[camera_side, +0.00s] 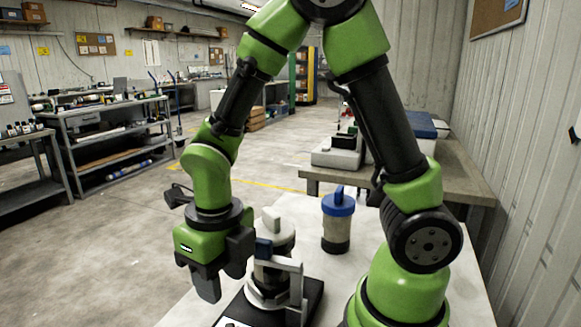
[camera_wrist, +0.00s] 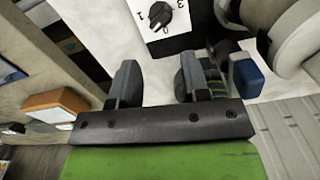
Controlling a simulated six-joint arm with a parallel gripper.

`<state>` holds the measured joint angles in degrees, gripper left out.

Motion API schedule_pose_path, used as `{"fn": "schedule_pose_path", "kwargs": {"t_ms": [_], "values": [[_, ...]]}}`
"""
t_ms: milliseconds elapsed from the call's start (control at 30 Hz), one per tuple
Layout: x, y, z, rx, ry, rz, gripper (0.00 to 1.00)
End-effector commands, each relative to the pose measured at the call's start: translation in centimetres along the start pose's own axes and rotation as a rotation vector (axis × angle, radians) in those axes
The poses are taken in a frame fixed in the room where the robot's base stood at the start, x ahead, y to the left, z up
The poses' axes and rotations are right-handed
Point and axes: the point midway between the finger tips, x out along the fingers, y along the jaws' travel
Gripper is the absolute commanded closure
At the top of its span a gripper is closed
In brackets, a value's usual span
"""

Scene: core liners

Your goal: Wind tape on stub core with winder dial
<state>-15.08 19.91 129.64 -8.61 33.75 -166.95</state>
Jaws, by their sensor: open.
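My gripper (camera_side: 223,272) hangs just left of the winder, fingers down. In the wrist view my gripper (camera_wrist: 156,80) has its two fingers apart with nothing visible between them. A black dial (camera_wrist: 170,17) on a white plate marked 1 and 3 lies beyond the fingertips, not touched. The blue block (camera_wrist: 247,78) is right of the fingers.
A pale cylinder with a blue handled lid (camera_side: 338,222) and dark lower band stands behind the winder on the table (camera_side: 300,205). A bench with a grey-white device (camera_side: 338,150) is behind it. An orange-sided box (camera_wrist: 57,105) shows at left in the wrist view.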

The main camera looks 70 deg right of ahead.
Motion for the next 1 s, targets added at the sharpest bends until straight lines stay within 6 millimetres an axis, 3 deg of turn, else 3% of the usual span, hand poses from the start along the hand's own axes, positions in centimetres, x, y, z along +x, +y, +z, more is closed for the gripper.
{"fn": "schedule_pose_path", "kwargs": {"t_ms": [533, 1000], "values": [[-6.1, -1.5, -0.7, 0.972, -0.101, 0.154, 0.57], [-10.4, -2.7, -2.5, 1.775, -0.079, 0.367, 0.57]]}}
